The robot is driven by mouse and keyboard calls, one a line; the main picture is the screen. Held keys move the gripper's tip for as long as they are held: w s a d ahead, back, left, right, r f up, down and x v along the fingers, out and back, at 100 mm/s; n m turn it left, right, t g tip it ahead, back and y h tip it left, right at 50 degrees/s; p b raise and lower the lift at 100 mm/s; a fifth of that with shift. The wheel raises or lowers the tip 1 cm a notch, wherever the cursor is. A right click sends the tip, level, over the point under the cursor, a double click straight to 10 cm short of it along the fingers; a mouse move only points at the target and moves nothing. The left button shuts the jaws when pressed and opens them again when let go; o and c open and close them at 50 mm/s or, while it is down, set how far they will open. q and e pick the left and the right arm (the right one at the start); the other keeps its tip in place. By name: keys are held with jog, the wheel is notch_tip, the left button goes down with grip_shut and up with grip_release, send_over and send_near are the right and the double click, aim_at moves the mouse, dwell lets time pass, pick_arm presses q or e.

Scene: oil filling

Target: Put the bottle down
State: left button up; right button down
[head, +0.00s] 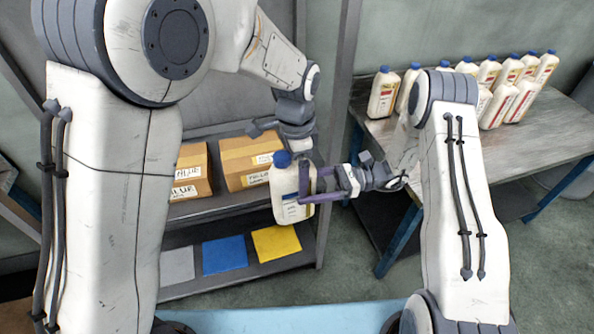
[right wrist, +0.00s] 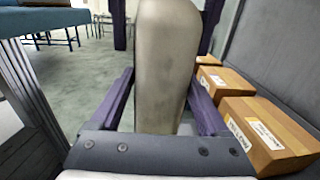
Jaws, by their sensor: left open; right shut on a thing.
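A cream bottle (head: 288,193) with a blue cap (head: 282,158) is upright in front of the shelf. My right gripper (head: 308,184) comes in from the right and is shut on the bottle's body. In the right wrist view, the bottle's blank side (right wrist: 165,65) stands between the two purple fingers. My left gripper (head: 284,136) is open just above the cap. Whether it touches the cap I cannot tell.
Cardboard boxes (head: 250,160) stand on the upper shelf. Grey (head: 177,266), blue (head: 224,255) and yellow (head: 276,243) mats lie bare on the lower shelf. Several similar bottles (head: 383,93) stand on a metal table (head: 540,130) at the right.

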pick_arm(q)
grip_shut()
pick_arm(e)
jog(key=shift+r, duration=0.1)
pick_arm(q)
jog(key=shift+r, duration=0.1)
pick_arm(e)
grip_release()
